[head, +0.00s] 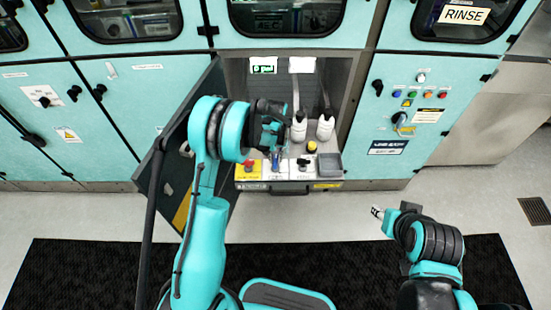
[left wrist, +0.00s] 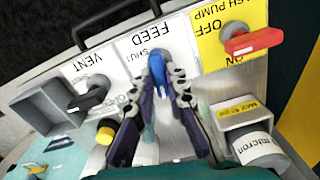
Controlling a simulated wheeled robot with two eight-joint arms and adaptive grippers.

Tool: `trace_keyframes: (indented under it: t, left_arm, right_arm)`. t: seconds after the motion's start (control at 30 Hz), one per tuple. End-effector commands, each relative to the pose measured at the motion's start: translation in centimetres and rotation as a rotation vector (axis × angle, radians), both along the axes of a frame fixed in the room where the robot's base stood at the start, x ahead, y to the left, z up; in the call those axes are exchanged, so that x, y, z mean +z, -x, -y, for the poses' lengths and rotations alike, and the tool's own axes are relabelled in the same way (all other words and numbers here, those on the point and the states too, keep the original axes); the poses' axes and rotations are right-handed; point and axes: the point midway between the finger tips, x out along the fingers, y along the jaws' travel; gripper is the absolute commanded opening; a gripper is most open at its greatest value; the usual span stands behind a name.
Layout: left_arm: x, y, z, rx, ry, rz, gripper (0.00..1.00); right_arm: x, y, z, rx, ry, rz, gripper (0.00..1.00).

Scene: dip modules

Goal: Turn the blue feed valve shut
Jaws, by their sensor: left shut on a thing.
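The blue feed valve handle (left wrist: 157,68) stands on a white label marked FEED in the left wrist view. The label reads upside down there. My left gripper (left wrist: 160,82) is shut on the blue handle, with its fingers on both sides of it. In the head view my left gripper (head: 275,153) reaches into the open cabinet bay, above the valve panel (head: 278,171). The arm and gripper largely hide the valve in that view. My right gripper (head: 378,212) is away from the panel, over the floor at the right; its jaws are too small to read.
A red pump handle (left wrist: 253,41) on a yellow label and a black vent handle (left wrist: 90,98) flank the feed valve. White bottles (head: 299,127) stand behind the panel. A grey tray (head: 329,164) is at its right end. The open cabinet door (head: 213,95) is left of the bay.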

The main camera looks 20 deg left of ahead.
Motion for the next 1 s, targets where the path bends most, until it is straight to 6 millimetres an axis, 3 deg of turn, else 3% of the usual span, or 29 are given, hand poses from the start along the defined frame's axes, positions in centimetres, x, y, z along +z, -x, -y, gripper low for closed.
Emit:
trace_keyframes:
  t: [1.0]
  left_arm:
    - [-0.1, 0.0, 0.0, -0.948, 0.0, 0.0, 0.0]
  right_arm:
    - [-2.3, 0.0, 0.0, 0.0, 0.0, 0.0, 0.4]
